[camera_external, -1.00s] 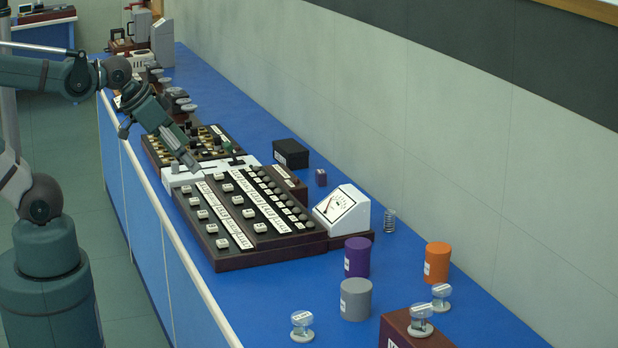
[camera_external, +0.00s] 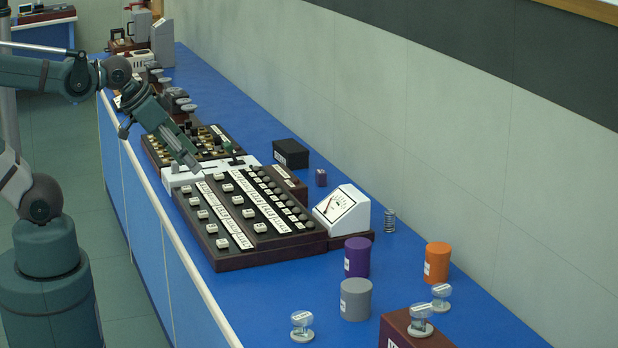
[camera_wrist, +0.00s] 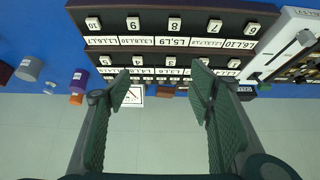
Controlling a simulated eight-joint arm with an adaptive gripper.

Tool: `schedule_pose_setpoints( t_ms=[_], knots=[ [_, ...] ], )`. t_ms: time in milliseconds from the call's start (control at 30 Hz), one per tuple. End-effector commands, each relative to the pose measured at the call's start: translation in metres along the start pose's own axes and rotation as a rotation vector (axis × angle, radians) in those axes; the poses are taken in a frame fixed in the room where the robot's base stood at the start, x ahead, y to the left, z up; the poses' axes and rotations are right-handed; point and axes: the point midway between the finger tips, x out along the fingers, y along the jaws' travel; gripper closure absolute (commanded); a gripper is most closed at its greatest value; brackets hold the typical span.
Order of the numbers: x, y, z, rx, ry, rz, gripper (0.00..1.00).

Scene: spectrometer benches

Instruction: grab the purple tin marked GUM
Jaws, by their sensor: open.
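In the wrist view the purple tin (camera_wrist: 80,78) is small, at the left.
A grey tin (camera_external: 356,299) stands just in front of the purple one, and an orange tin (camera_external: 437,262) to its right. The dial meter (camera_external: 342,210) and switch panel (camera_external: 250,215) lie between my gripper and the tins.

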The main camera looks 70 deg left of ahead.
Motion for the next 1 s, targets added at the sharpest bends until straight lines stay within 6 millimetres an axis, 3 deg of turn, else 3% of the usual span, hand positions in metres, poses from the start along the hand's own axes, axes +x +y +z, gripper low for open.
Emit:
schedule_pose_setpoints(
  t_ms=[467, 1000],
  knots=[
    [0.006, 0.003, -0.007, 0.005, 0.012, 0.002, 0.46],
    [0.060, 0.037, -0.064, 0.055, 0.130, 0.030, 0.46]
  ],
)
